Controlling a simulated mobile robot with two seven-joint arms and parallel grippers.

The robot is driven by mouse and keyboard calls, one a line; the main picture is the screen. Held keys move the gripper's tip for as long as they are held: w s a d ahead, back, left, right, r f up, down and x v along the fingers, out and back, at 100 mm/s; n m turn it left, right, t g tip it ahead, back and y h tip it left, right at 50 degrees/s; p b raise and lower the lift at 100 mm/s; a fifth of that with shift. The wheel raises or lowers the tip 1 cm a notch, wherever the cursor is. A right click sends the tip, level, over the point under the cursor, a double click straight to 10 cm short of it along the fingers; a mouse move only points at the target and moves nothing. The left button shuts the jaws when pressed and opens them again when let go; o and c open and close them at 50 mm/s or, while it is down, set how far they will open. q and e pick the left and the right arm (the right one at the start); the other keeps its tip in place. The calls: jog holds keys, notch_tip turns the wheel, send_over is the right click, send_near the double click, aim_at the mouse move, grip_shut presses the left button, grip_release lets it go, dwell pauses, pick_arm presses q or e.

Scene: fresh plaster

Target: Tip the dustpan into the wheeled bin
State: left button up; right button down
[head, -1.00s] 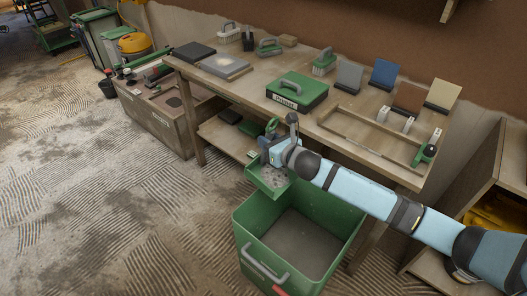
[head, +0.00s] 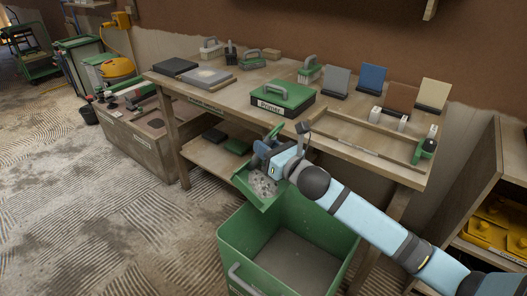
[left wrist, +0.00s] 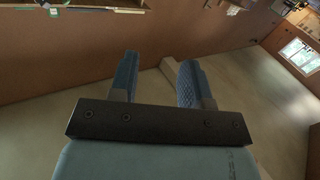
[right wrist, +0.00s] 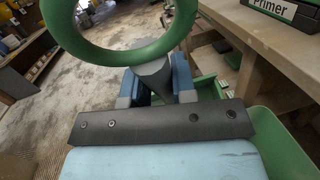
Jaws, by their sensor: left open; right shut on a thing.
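The green dustpan (head: 258,190) holds grey debris and is tilted over the far left rim of the wheeled bin. My right gripper (head: 268,153) is shut on its handle; in the right wrist view the jaws (right wrist: 158,88) close around a dark grip below a green ring (right wrist: 120,50). The green wheeled bin (head: 330,240) stands open below; its visible floor looks bare and grey. My left gripper (left wrist: 155,80) shows only in its own wrist view, open and empty, facing walls and a window.
A wooden workbench (head: 230,102) runs behind the bin, carrying a green Primer box (head: 282,98), brushes and boards. A shelf with yellow things (head: 500,225) stands at the right. A wooden chest (head: 140,135) stands left; the plaster-streaked floor is open.

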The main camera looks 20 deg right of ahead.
pick_arm(q)
jog(key=shift+w+d+f+m+h+b, duration=0.1)
jog(key=shift+w+f+m+h+b, duration=0.55)
jog(key=shift+b, duration=1.9)
jog(key=shift+w+a+f+m+h+b, duration=0.25)
jog(key=shift+f+m+b, duration=0.85)
jog(key=shift+b, duration=1.5)
jog(key=shift+w+d+f+m+h+b, duration=0.3)
jog(key=shift+w+f+m+b, duration=0.4)
jog(key=shift+b, duration=1.85)
pick_arm(e)
jog(key=s+d+f+m+t+y, duration=0.1)
jog(key=s+d+f+t, duration=0.1)
jog(key=s+d+t, duration=0.2)
jog(key=shift+s+d+f+m+t, duration=0.35)
jog(key=shift+s+t, duration=0.65)
jog(key=shift+s, duration=0.7)
pick_arm(q)
jog(key=shift+s+f, duration=0.15)
pick_arm(e)
jog(key=shift+a, duration=0.15)
